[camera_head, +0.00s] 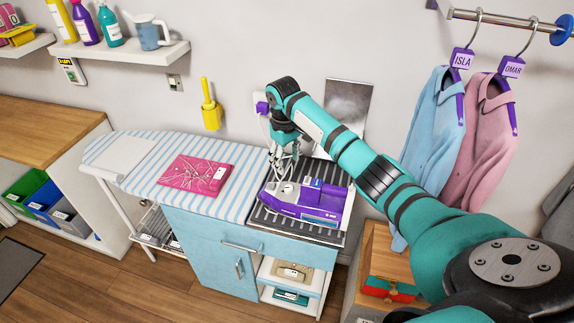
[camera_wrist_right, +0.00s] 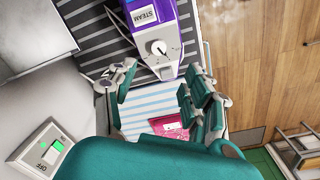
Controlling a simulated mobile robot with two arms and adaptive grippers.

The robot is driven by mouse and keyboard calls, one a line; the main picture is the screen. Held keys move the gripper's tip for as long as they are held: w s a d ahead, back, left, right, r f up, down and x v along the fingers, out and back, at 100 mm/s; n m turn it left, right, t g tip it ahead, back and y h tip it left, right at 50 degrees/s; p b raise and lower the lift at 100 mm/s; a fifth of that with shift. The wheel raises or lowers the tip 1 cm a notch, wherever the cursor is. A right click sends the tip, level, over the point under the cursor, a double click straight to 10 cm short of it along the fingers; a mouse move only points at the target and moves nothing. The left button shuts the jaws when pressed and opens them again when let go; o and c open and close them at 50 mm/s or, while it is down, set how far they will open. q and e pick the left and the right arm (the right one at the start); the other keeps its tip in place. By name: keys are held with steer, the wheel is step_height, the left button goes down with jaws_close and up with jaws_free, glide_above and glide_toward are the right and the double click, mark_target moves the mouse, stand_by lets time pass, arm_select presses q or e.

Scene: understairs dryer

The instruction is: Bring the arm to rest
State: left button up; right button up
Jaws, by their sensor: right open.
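My right arm (camera_head: 370,165) reaches from the lower right over the ironing unit. My right gripper (camera_head: 285,152) is above the rear left of the purple steam iron station (camera_head: 320,200), fingers pointing down. In the wrist view the gripper (camera_wrist_right: 160,88) is open, with nothing between its fingers. The steam station (camera_wrist_right: 160,30), with its white dial and STEAM label, shows beyond the fingers there. I cannot tell from these views whether a fingertip touches it. My left gripper is not in view.
The striped ironing board (camera_head: 135,185) holds a pink pad (camera_head: 195,175). A wall switch box marked OFF (camera_wrist_right: 45,145) with a green light is close beside my wrist. A yellow brush (camera_head: 211,110) hangs behind. Shirts (camera_head: 428,125) hang at right, close to my arm.

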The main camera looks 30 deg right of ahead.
stand_by(0.4)
steer(key=s+a+f+n+t+y, duration=0.1)
steer(key=s+a+f+n+t, duration=0.15)
steer(key=s+a+f, duration=1.3)
steer(key=s+r+m+t, duration=0.1)
steer(key=s+r, duration=0.2)
steer(key=s, duration=0.7)
steer(key=s+r+m, duration=0.1)
steer(key=s+r, duration=0.3)
steer(key=s, duration=0.5)
step_height(320, 180, down, 28)
steer(key=s+a+g+b, duration=0.1)
steer(key=b, duration=0.3)
steer(key=s+d+f+g+b, duration=0.1)
steer(key=s+d+f+b, duration=0.2)
steer(key=s+f, duration=1.4)
step_height(320, 180, down, 4)
steer(key=shift+f+n, duration=0.2)
steer(key=shift+n, duration=0.15)
